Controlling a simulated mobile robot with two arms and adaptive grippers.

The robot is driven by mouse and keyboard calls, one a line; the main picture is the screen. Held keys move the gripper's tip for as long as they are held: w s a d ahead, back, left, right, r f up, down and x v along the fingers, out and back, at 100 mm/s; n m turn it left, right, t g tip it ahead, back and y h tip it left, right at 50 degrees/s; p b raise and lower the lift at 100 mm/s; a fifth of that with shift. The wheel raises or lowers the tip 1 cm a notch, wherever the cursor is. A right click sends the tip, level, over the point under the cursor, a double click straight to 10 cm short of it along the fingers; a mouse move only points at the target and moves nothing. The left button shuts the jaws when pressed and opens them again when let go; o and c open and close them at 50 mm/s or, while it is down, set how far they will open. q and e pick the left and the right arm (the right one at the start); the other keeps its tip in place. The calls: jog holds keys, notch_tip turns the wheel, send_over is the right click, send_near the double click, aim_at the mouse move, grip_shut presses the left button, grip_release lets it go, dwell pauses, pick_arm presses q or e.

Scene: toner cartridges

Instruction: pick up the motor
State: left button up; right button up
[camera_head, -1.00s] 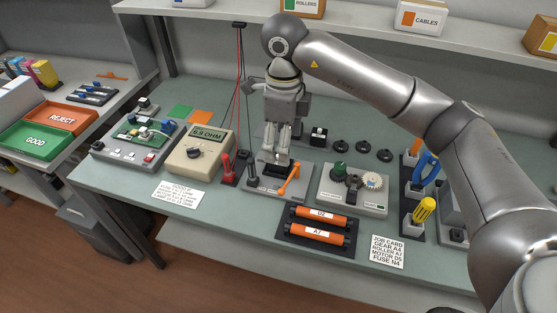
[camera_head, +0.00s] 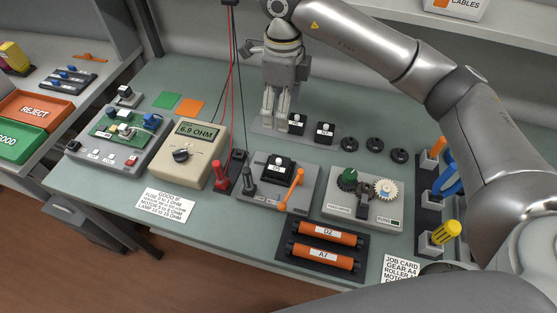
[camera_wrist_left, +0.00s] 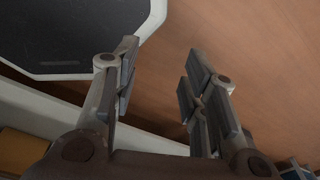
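A black motor block with a white label (camera_head: 278,167) sits in the grey test fixture (camera_head: 258,196) with the orange lever. Two more black labelled blocks, one on the left (camera_head: 297,122) and one on the right (camera_head: 324,131), stand on a grey plate behind it. My right gripper (camera_head: 276,121) points down over the left end of that plate, beside the left block. Its fingers are apart, with nothing visible between them. My left gripper (camera_wrist_left: 158,92) shows in the left wrist view, open and empty, over the brown floor.
A meter (camera_head: 198,150) reading 6.9 OHM stands left of the fixture. A gear fixture (camera_head: 362,208) is at its right, and orange rollers D2 and A7 (camera_head: 325,244) lie in front. Black round parts (camera_head: 375,145) lie behind. Green and orange trays (camera_head: 35,113) are far left.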

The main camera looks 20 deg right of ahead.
notch_tip(320, 180, down, 4)
jog(key=s+b, duration=0.1)
jog(key=b, duration=0.8)
send_over(279, 160)
jog(key=f, duration=0.4)
jog(key=shift+d+f, duration=0.3)
jog(key=shift+f, duration=0.1)
notch_tip(279, 160, down, 5)
jog(key=shift+f+p, duration=0.1)
jog(key=shift+p, duration=0.6)
jog(key=shift+a+f+p, duration=0.15)
jog(key=shift+f+p, duration=0.2)
jog(key=shift+f, duration=0.2)
jog(key=f+p, duration=0.1)
jog(key=f, duration=0.3)
jog(key=shift+a+f, duration=0.15)
jog(key=shift+a, duration=0.05)
pick_arm(q)
notch_tip(279, 160, down, 6)
jog(key=s, duration=0.1)
jog(key=shift+a+f, duration=0.2)
jog(key=shift+f, duration=0.05)
pick_arm(e)
jog(key=shift+c, duration=0.2)
jog(key=c, duration=1.2)
